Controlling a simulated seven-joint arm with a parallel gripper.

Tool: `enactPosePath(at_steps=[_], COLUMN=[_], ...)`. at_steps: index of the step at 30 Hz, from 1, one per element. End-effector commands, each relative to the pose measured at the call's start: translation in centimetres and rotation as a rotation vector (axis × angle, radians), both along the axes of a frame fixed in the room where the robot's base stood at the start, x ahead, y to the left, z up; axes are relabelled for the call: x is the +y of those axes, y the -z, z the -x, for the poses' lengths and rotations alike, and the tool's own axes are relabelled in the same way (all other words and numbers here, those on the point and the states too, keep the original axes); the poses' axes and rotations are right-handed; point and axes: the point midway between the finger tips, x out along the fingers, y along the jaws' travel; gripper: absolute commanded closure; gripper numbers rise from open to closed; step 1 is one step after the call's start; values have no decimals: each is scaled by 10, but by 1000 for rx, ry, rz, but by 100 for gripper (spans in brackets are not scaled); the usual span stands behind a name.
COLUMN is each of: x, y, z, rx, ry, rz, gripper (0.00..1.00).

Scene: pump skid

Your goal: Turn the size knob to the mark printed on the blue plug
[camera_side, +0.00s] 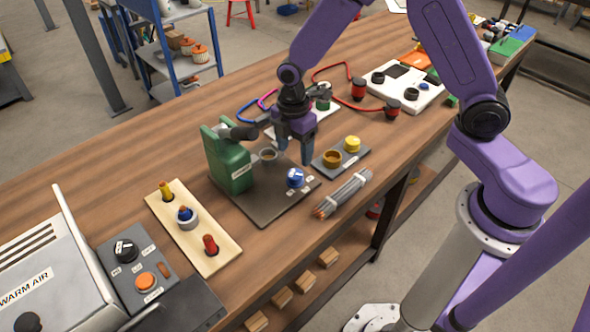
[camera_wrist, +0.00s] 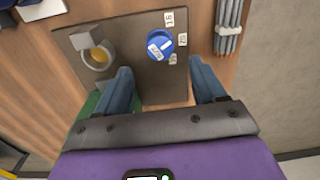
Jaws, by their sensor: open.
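The size knob (camera_wrist: 159,44) is blue with white markings and sits on a dark plate (camera_wrist: 75,18). Several small white labels stand around it; one reads 16, the others are too small to read surely. Which label it points at, I cannot tell. In the side view the knob (camera_side: 295,178) is at the plate's front right. My open, empty gripper (camera_side: 294,150) hangs above and behind it, apart from it. In the wrist view the knob lies just ahead of my gripper (camera_wrist: 164,82), between the finger lines. The blue plug (camera_side: 185,213) stands in a pale collar on a wooden board; its mark is unreadable.
A bundle of grey rods (camera_side: 343,194) lies to the right, beside a grey block with yellow parts (camera_side: 328,166). Yellow (camera_side: 166,190) and red (camera_side: 210,244) plugs share the board.

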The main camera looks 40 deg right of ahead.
Motion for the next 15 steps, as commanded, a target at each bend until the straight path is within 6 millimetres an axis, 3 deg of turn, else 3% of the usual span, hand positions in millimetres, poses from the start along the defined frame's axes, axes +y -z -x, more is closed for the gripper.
enactPosePath(at_steps=[6, 15], x=[0, 0], y=[38, 71], z=[2, 2], rx=[4, 0], ry=[0, 0], rz=[2, 0], gripper=[31, 31])
